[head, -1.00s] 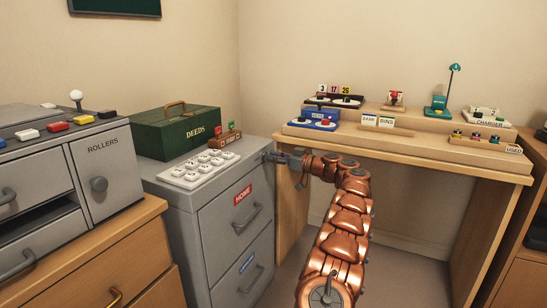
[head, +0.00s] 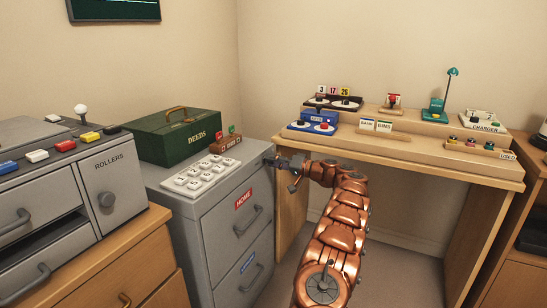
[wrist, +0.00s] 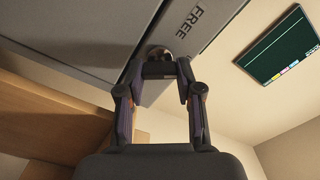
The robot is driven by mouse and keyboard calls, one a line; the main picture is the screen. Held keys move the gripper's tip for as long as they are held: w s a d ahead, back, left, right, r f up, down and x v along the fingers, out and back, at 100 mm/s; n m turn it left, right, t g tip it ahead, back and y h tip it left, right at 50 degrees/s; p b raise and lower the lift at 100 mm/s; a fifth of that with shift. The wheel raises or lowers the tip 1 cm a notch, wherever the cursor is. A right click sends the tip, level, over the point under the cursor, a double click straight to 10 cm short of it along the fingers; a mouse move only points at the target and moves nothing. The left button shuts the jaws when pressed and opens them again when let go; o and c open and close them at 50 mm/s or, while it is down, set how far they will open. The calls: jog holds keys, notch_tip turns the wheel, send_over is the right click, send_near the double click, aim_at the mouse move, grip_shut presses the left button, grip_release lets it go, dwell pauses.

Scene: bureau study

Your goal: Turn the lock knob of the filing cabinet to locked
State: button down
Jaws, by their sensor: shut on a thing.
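The grey filing cabinet (head: 215,213) stands left of centre in the head view, with a red HOME label on its upper drawer. Its lock knob (wrist: 160,53) is a small dark round part in the wrist view, beside the FREE label (wrist: 190,26). My gripper (wrist: 161,70) has its two fingertips closed in on the knob, which they partly hide. Which way the knob points cannot be told. In the head view my gripper (head: 272,160) is at the cabinet's upper right front corner, and the knob is hidden there.
A white keypad (head: 200,174) and a green DEEDS box (head: 175,137) sit on the cabinet. The wooden desk (head: 400,160) with small devices stands close to the cabinet's right. A ROLLERS unit (head: 112,180) stands at left. Open floor lies under the desk.

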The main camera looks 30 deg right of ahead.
jog(key=shift+f+m+p, duration=0.15)
jog(key=shift+m+p, duration=1.95)
jog(key=shift+m, duration=1.4)
jog(key=c, duration=0.8)
grip_release()
jog(key=shift+o, duration=0.2)
jog(key=v, duration=1.2)
